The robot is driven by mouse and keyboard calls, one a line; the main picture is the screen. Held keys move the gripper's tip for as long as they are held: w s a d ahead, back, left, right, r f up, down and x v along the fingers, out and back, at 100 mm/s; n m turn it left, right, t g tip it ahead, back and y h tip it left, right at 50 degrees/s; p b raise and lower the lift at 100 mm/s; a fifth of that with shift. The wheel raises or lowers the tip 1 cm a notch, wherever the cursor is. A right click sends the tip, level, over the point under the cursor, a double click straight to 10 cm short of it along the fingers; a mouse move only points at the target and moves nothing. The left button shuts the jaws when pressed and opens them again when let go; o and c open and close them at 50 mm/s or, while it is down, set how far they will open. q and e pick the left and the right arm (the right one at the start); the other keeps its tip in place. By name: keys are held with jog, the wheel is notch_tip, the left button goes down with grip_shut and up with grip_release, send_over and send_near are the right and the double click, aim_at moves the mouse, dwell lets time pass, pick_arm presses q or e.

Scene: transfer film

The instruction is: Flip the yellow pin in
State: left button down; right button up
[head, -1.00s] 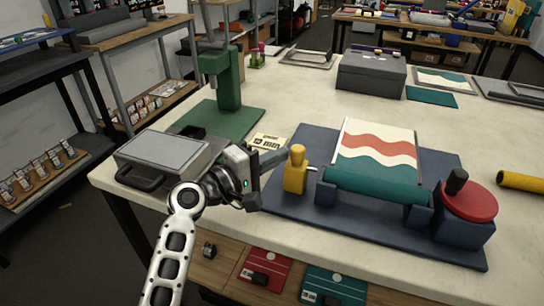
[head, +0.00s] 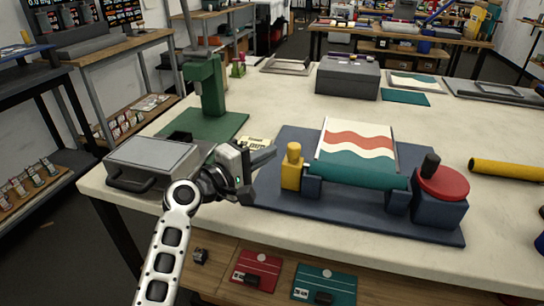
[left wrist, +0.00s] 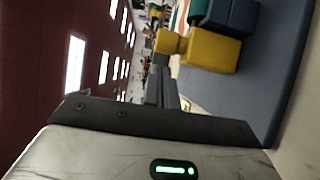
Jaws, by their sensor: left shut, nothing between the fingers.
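The yellow pin (head: 291,172), a block with a rounded knob on top, stands upright at the left end of the teal roller (head: 357,174). It sits against the blue bracket (head: 312,184), with no clear gap between them. My left gripper (head: 274,153) is shut and empty, just left of the pin, with a small gap to it. In the left wrist view the yellow pin (left wrist: 208,50) lies beyond my closed fingers (left wrist: 160,85). My right gripper is not in view.
The blue base plate (head: 340,218) carries the roller, a striped film sheet (head: 356,140) and a red crank disc (head: 442,184). A grey press box (head: 152,158) and a green stand (head: 207,90) are left of my gripper. A yellow tube (head: 505,169) lies at right.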

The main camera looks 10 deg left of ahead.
pick_arm(q)
jog(key=shift+s+a, duration=0.15)
jog(key=shift+a, duration=0.45)
jog(key=shift+s+a, duration=0.15)
jog(key=shift+a, duration=0.45)
jog(key=b+v, duration=0.1)
jog(key=v, duration=0.8)
jog(key=shift+s+b, duration=0.3)
jog(key=shift+s, duration=0.05)
jog(key=s+f+m+g+y, duration=0.75)
jog(key=s+f+m, duration=0.25)
jog(key=s+f, duration=0.8)
jog(key=s+a+f+m+g+y, duration=0.2)
jog(key=s+a+f+g+y, duration=0.15)
jog(key=s, duration=0.45)
jog(key=w+d+f+m+t+h, duration=0.1)
jog(key=w+d+f+t+h, duration=0.2)
jog(key=w+d+f+t, duration=0.2)
jog(key=shift+w+d+t, duration=0.3)
jog(key=shift+w+t, duration=0.6)
jog(key=shift+t, duration=0.2)
